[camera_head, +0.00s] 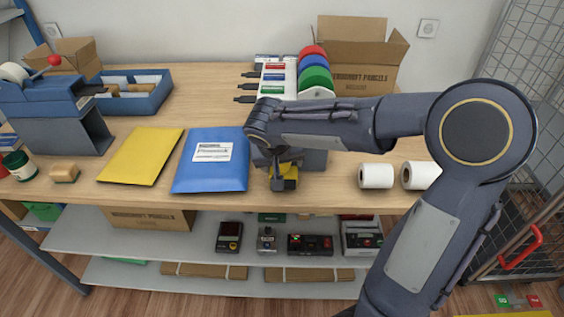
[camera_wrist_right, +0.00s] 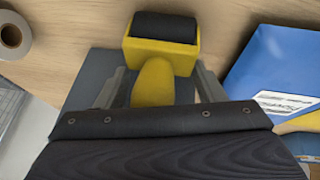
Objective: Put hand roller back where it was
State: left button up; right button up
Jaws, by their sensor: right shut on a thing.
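The hand roller (camera_wrist_right: 160,50) has a yellow frame and handle and a black roller drum. In the right wrist view its handle lies between the two fingers of my right gripper (camera_wrist_right: 155,88), which is shut on it. In the head view the right gripper (camera_head: 284,178) is over the counter's front edge, right of the blue parcel, and the yellow of the roller (camera_head: 290,168) shows partly behind it. A grey block or plate (camera_head: 313,160) is right behind the roller. Whether the roller touches it I cannot tell. My left gripper is not in view.
A blue parcel (camera_head: 212,175) and a yellow envelope (camera_head: 142,155) lie left of the gripper. Behind are a rack of coloured discs (camera_head: 314,70) and an open carton (camera_head: 352,55). A shelf (camera_head: 200,245) is below the counter.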

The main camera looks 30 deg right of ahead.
jog(key=shift+s+f+b, duration=0.1)
jog(key=shift+f+b, duration=0.45)
jog(key=shift+b, duration=0.15)
jog(key=shift+c, duration=0.5)
jog(key=o, duration=1.1)
jog(key=shift+r, duration=0.15)
jog(key=shift+r+p, duration=0.35)
jog(key=shift+p, duration=0.2)
jog(key=v, duration=1.1)
jog(key=s+a+f+n+y, duration=0.1)
jog(key=s+f+y, duration=0.1)
jog(key=s, duration=0.4)
jog(key=s+a+f+n+t+y, duration=0.1)
jog(key=s+f+y, duration=0.2)
jog(key=s, duration=0.3)
jog(key=s+a+f+y+p, duration=0.1)
jog(key=s+f+y, duration=0.1)
jog(key=s, duration=0.4)
jog(key=shift+s+a+f+n+t+y, duration=0.1)
jog(key=shift+a+f+n+t+y, duration=0.1)
jog(key=shift+f, duration=0.2)
jog(key=shift+s+a+f+n+t+y, duration=0.1)
jog(key=shift+s+a+f+n+t, duration=0.1)
jog(key=shift+f, duration=0.15)
